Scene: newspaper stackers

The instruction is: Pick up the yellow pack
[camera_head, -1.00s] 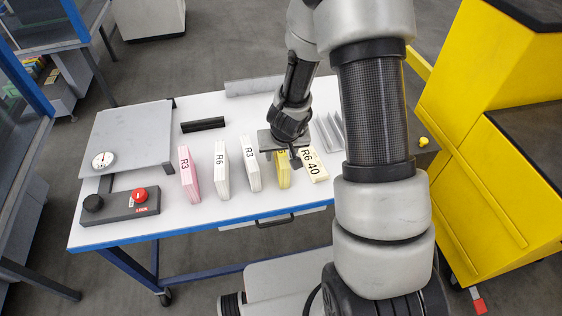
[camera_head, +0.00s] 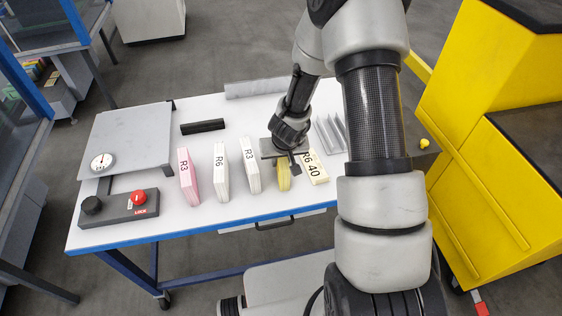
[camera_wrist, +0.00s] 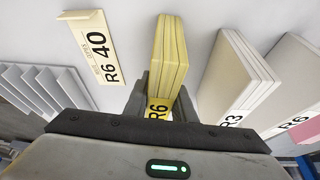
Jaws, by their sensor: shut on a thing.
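The yellow pack (camera_head: 284,178) stands on the white table, to the right of the white packs. Its top is hidden behind my gripper in the head view. In the wrist view the yellow pack (camera_wrist: 172,62) is upright, with an "R6" label on its near edge. My gripper (camera_head: 290,158) is over the pack, and its jaws (camera_wrist: 160,103) are shut on it, one on each side. Whether the pack still touches the table, I cannot tell.
A white R3 pack (camera_head: 250,165), a white R6 pack (camera_head: 221,170) and a pink R3 pack (camera_head: 187,177) stand to the left. A grey rack (camera_head: 326,135) is behind right.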

